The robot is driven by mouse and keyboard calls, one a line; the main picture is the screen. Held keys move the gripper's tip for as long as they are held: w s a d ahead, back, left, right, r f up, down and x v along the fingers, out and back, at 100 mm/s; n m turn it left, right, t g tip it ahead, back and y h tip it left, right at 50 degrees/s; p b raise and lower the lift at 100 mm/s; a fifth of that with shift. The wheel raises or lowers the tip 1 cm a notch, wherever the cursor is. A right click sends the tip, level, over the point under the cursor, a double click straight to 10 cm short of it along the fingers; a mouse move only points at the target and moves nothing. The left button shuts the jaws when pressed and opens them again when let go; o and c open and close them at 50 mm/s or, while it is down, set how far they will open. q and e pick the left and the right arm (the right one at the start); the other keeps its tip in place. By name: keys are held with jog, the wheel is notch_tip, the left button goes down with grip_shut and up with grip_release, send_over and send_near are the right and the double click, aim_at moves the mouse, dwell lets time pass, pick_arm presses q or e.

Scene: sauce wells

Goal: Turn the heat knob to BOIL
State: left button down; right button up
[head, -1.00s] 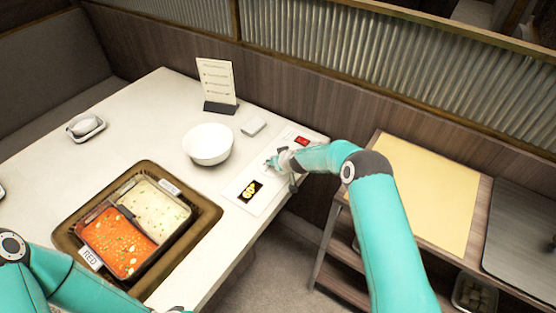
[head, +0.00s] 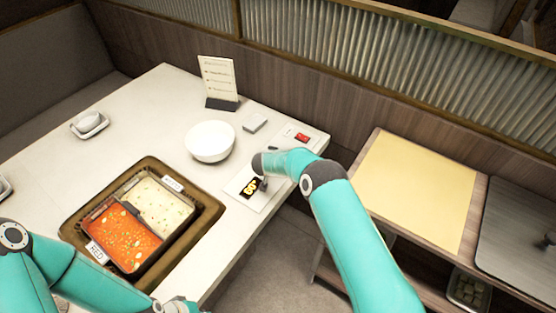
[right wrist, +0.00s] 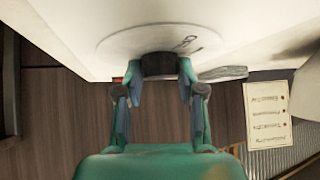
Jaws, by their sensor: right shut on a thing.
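The heat knob (right wrist: 158,65) is a dark round knob on a pale dial plate (right wrist: 117,45) with dark markings, seen in the right wrist view. My right gripper (right wrist: 159,88) has its two fingers on either side of the knob and is shut on it. My left gripper (head: 180,306) is cut off at the bottom edge.
A two-well pot with red and pale broth sits in a brown tray frame (head: 213,212). A white bowl (head: 209,141), a small white block (head: 255,122), a menu stand (head: 219,80) and a red display (head: 302,137) are behind. A side table (head: 415,190) stands right.

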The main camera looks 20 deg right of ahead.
jog(key=m+b, duration=0.1)
jog(key=m+h+b, duration=0.1)
jog(key=b, duration=0.1)
jog(key=shift+w+a+g, duration=0.1)
jog(key=shift+w+g, duration=0.1)
jog(key=shift+g, duration=0.1)
jog(key=shift+r+m+g+h+b, duration=0.15)
jog(key=shift+m+g+h+b, duration=0.25)
jog(key=shift+m+b, duration=0.3)
jog(key=o, duration=0.9)
jog(key=shift+o, duration=1.1)
jog(key=shift+a, duration=0.1)
jog(key=shift+s, duration=0.1)
jog(key=v, duration=1.1)
jog(key=shift+s+a+r, duration=0.2)
jog(key=shift+s+a, duration=0.05)
